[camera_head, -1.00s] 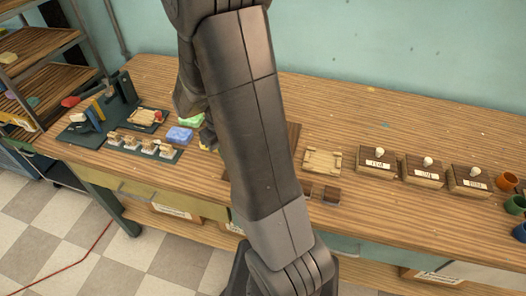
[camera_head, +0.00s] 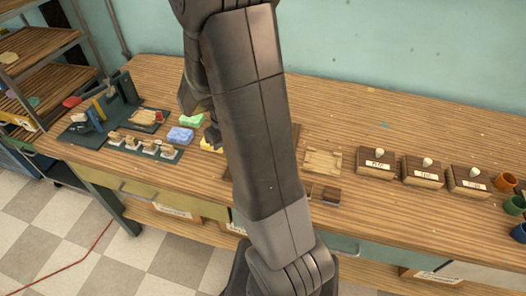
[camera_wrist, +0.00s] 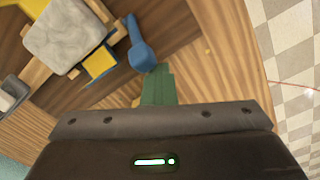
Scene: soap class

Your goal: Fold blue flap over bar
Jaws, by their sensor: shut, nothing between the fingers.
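In the wrist view, a pale grey speckled bar (camera_wrist: 68,36) sits at the upper left on a wooden holder, with yellow flaps around it. A yellow flap (camera_wrist: 101,62) sticks out below it to the right. The blue flap (camera_wrist: 138,38) lies to the right of the bar, apart from it, with a rounded end towards my fingers. My gripper (camera_wrist: 160,70) shows as narrow green fingers, shut with nothing between them. Their tips are close to the blue flap's rounded end; contact cannot be told. In the head view my arm hides the bar and the blue flap.
On the bench (camera_head: 350,110), blue (camera_head: 180,135) and green (camera_head: 191,119) blocks lie left of my arm, near a dark stamp rack (camera_head: 143,149). A wooden tray (camera_head: 322,160) and several labelled boxes (camera_head: 376,162) stand to the right. The bench's front edge lies below.

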